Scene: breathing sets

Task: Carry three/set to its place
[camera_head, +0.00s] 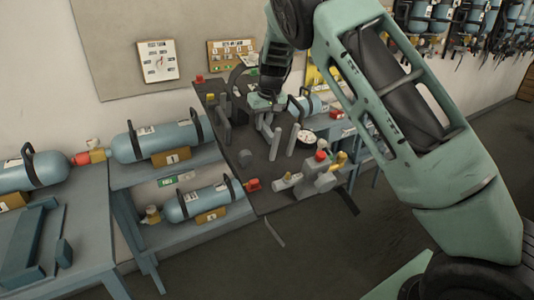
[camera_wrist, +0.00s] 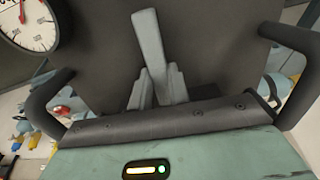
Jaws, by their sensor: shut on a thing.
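My gripper (camera_head: 266,122) is above the dark bench, pointing down, in the head view. In the wrist view my gripper (camera_wrist: 155,88) is shut on a slim grey bar (camera_wrist: 148,38); I cannot tell whether this bar belongs to a set. A blue-grey cylinder set (camera_head: 311,104) lies just right of my gripper, partly hidden by my arm; its number is not readable. Another set (camera_head: 165,138) lies on the upper left shelf with a plate that looks like 1. A smaller set (camera_head: 203,200) lies on the shelf below; its plate is unclear.
The dark bench (camera_head: 247,185) carries grey posts (camera_head: 275,145), a round gauge (camera_head: 307,136) and a valve fitting (camera_head: 318,180) with red and yellow parts. Another set (camera_head: 28,172) lies at far left. Sets hang at upper right. The floor (camera_head: 330,250) in front is clear.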

